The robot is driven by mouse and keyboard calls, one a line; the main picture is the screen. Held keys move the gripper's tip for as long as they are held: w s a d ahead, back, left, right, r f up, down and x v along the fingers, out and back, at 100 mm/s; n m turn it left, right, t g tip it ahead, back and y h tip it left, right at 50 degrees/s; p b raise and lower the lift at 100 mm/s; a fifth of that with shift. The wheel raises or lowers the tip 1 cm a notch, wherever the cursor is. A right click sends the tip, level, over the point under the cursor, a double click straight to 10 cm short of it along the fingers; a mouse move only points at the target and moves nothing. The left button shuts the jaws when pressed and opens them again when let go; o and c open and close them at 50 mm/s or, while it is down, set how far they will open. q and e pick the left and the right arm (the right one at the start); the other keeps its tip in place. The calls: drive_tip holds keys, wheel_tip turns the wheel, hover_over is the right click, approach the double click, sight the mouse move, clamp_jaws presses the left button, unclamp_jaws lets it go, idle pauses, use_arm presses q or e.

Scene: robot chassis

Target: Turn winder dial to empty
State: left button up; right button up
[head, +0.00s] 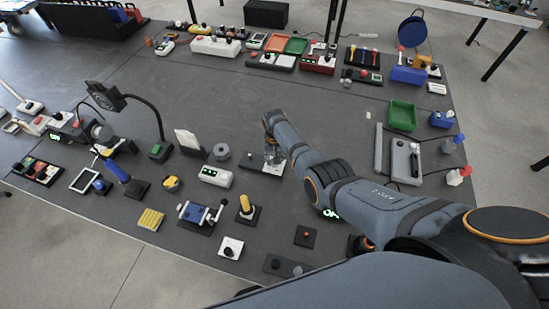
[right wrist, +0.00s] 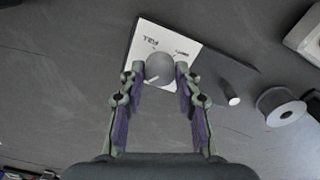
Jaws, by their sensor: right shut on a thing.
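The winder dial is a round grey knob (right wrist: 159,66) with a short white mark near its lower left edge, in the right wrist view. It stands on a white plate (right wrist: 146,36) that bears the word FULL and a second, smaller label that looks like EMPTY to its right. My right gripper (right wrist: 160,74) points down at the plate, with one finger on each side of the knob, shut on it. My left gripper is not in view.
A grey spool (head: 221,152) and a white box with a green display (head: 215,176) stand left of the plate. A yellow-handled lever (head: 245,205) and a blue crank device (head: 199,214) stand nearer the front. The mat behind the plate is clear.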

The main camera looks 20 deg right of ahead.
drive_tip(key=n, duration=0.3)
drive_tip(key=shift+n, duration=0.4)
drive_tip(key=n, duration=0.4)
drive_tip(key=shift+p, duration=0.4)
drive_tip(key=n, duration=1.4)
drive_tip(key=shift+p, duration=0.3)
drive_tip(key=n, duration=0.4)
drive_tip(key=shift+n, duration=0.3)
drive_tip(key=n, duration=0.4)
drive_tip(key=shift+n, duration=1.9)
